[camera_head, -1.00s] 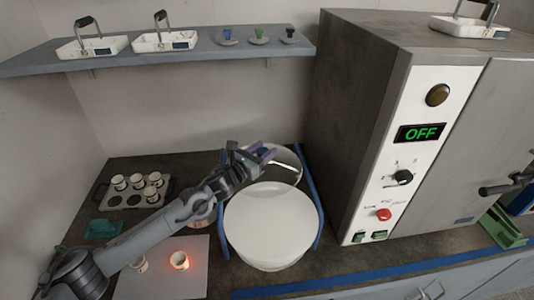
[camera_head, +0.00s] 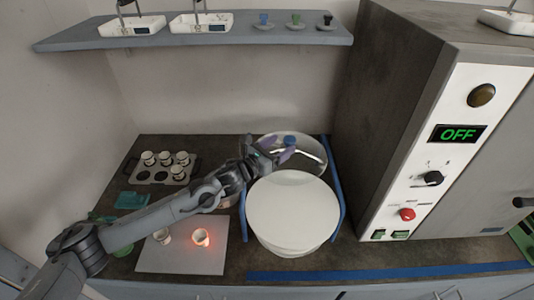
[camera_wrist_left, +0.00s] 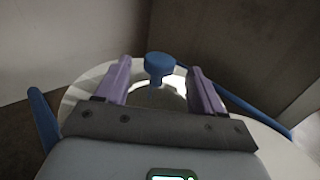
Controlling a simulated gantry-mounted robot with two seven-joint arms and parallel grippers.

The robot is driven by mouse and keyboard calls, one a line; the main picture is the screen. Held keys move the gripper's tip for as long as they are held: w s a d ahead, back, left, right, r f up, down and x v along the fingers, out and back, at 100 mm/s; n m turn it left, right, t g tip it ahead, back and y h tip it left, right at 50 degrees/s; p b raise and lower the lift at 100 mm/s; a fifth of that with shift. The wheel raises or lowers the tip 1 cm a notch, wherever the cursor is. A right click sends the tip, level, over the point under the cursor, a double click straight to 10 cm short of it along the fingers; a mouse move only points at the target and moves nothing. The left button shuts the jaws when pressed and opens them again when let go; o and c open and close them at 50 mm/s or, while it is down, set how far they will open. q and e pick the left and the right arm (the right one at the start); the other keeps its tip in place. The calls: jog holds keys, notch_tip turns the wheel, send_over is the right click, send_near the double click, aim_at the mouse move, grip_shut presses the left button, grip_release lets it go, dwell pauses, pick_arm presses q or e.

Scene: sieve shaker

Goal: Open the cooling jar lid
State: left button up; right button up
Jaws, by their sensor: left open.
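The cooling jar's clear round lid (camera_head: 312,147) shows behind a white round surface (camera_head: 293,213) of the jar. I cannot tell how the lid rests. Its blue knob (camera_head: 290,140) stands at the lid's middle. In the left wrist view the knob (camera_wrist_left: 160,66) is between the two purple fingers, with a gap on each side. My left gripper (camera_head: 273,155) is open and empty, at the lid beside the knob in the head view. My right gripper is not in view.
Blue rails (camera_head: 334,190) flank the jar. A tall grey machine (camera_head: 395,110) with an OFF display stands close on the right. A plate (camera_head: 185,258) with two cups, one glowing, and a cup rack (camera_head: 160,176) lie left. A shelf (camera_head: 190,41) hangs above.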

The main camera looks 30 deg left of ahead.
pick_arm(q)
jog(key=v, duration=0.5)
jog(key=shift+s+a, duration=0.15)
jog(key=shift+s, duration=0.25)
